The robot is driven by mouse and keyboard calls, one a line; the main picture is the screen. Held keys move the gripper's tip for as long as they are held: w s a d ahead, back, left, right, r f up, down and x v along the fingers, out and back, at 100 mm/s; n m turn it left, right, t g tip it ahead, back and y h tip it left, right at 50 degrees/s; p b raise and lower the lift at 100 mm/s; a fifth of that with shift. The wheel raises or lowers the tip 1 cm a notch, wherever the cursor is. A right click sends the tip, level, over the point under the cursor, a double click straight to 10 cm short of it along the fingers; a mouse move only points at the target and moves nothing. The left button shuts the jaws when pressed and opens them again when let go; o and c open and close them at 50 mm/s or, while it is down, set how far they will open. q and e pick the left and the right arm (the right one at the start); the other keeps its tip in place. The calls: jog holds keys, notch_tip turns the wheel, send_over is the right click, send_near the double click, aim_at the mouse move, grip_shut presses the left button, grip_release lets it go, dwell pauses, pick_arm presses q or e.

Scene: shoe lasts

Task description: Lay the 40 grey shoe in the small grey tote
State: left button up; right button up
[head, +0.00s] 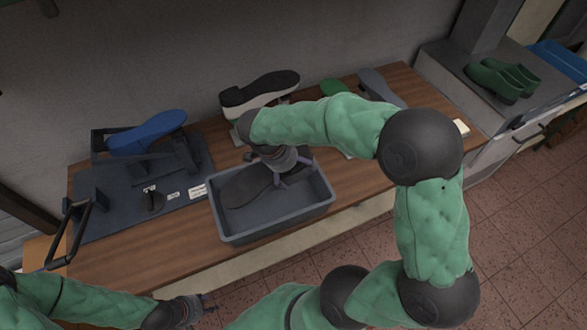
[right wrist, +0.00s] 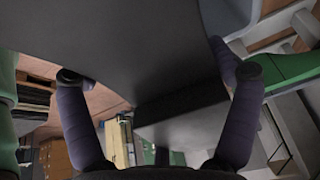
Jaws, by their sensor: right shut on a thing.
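The small grey tote (head: 277,231) stands on the wooden bench in the middle of the head view. A dark grey shoe (head: 244,188) is inside its rim, sole up and low over the floor; I cannot tell whether it touches. My right gripper (head: 284,180) reaches down into the tote and is shut on this shoe, covering its right end. In the right wrist view the shoe (right wrist: 150,45) fills the top between the two purple fingers. Its size mark is not visible. My left gripper (head: 207,302) is at the bottom edge, away from the tote; its opening is unclear.
A blue shoe (head: 147,132) sits on a dark fixture left of the tote. A black-soled shoe (head: 260,91) stands behind it. A grey-blue shoe (head: 381,88) lies partly behind my right arm. Green shoes (head: 502,80) rest on the right-hand machine.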

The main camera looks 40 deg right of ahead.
jog(key=shift+f+b, duration=0.5)
jog(key=shift+f, duration=0.05)
jog(key=o, duration=1.2)
jog(key=v, duration=1.2)
